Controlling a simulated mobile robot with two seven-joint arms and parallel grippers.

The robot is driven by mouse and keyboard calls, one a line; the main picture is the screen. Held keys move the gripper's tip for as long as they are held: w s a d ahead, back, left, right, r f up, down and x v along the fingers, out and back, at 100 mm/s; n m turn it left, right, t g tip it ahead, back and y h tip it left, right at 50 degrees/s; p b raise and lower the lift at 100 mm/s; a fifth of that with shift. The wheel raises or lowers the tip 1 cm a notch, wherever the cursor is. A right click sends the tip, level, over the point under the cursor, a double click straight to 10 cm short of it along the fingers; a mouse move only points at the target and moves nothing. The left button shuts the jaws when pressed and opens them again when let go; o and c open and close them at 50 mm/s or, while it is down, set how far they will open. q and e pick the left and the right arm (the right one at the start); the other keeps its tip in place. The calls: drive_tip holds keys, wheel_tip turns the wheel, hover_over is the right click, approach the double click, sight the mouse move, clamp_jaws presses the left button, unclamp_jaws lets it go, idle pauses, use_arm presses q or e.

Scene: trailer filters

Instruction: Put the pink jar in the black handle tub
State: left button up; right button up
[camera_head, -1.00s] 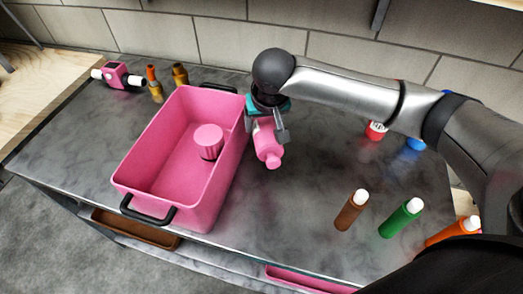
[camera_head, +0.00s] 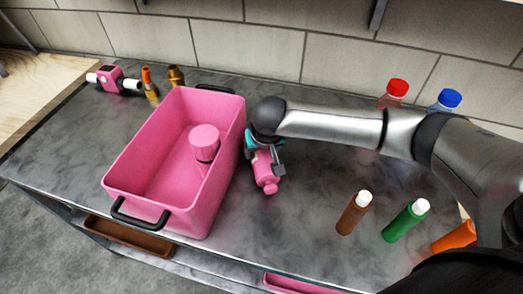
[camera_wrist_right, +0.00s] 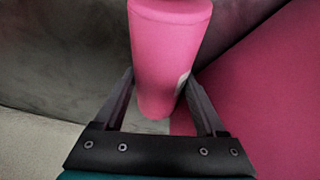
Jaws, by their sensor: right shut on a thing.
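The pink tub with black handles (camera_head: 125,178) stands on the grey counter. A pink jar-like cylinder with a wide lid (camera_head: 204,140) stands inside it. My right gripper (camera_head: 266,160) is just right of the tub, outside its wall. It is shut on a pink bottle-shaped jar (camera_head: 265,176) with a narrower end pointing toward the front. In the right wrist view, this pink jar (camera_wrist_right: 168,60) lies between the two fingers (camera_wrist_right: 160,98), and the pink tub wall (camera_wrist_right: 265,85) is close on the right. My left gripper is not in view.
A brown bottle (camera_head: 353,214), a green bottle (camera_head: 403,222) and an orange bottle (camera_head: 455,237) stand at the front right. Small bottles (camera_head: 150,85) and a pink device (camera_head: 111,78) are at the back left.

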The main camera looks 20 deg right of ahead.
drive_tip(key=shift+f, duration=0.15)
drive_tip(key=o, duration=1.4)
